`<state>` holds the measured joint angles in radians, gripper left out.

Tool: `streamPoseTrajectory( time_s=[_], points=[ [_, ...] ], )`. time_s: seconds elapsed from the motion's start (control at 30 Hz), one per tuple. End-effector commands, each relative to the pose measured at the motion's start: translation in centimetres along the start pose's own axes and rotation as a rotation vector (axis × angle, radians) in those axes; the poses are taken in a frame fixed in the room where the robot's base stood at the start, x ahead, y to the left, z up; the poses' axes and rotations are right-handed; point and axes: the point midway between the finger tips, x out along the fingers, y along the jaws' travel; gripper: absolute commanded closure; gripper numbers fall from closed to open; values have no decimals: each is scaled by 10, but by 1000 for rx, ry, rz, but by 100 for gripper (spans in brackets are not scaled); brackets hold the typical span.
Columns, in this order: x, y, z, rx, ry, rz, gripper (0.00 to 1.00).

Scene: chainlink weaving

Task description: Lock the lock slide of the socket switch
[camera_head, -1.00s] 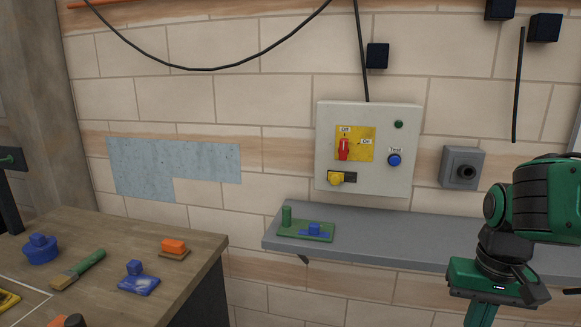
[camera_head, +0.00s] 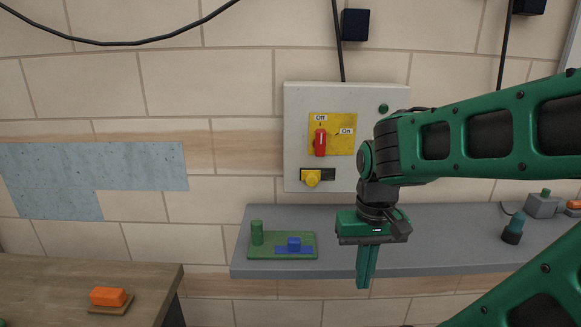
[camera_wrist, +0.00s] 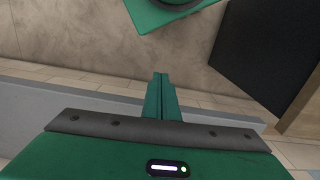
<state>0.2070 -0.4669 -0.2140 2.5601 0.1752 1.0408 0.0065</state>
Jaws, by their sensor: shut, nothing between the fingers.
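The light grey switch panel (camera_head: 297,110) is on the wall. Its red switch handle (camera_head: 320,142) stands upright on a yellow plate (camera_head: 345,122), below the "Off" label and left of "On". Beneath it, the lock slide's yellow knob (camera_head: 311,178) sits at the left end of a short dark track (camera_head: 329,174). My gripper (camera_head: 365,283) points down, shut and empty, below and right of the panel, in front of the grey shelf. Its closed fingers also show in the wrist view (camera_wrist: 161,84). My arm hides the panel's lower right part.
A green plate (camera_head: 262,251) with a green post and a blue part lies on the shelf (camera_head: 440,262), left of my gripper. Several small items stand at the shelf's right. A wooden table (camera_head: 50,285) with an orange block (camera_head: 108,297) is at lower left. Space before the panel's left half is clear.

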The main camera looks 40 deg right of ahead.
Motion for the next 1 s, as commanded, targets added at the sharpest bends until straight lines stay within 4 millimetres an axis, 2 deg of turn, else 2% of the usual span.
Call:
streamPoseTrajectory(
  time_s=[0.17,0.27,0.37,0.47,0.53,0.6,0.7,0.8,0.9,1.0],
  points=[
    [0,0,0,0,0,0,100],
    [-10,8,2,-1,20,5,100],
    [-28,9,-25,-7,43,46,100],
    [-59,7,-72,-13,86,116,100],
    [-87,0,-109,-13,126,172,100],
    [-116,-15,-144,-12,167,223,100],
    [-154,-46,-184,-6,225,284,100],
    [-186,-85,-210,8,277,326,100],
    [-210,-125,-222,24,318,350,100],
    [-226,-157,-225,39,347,360,100]
  ],
)
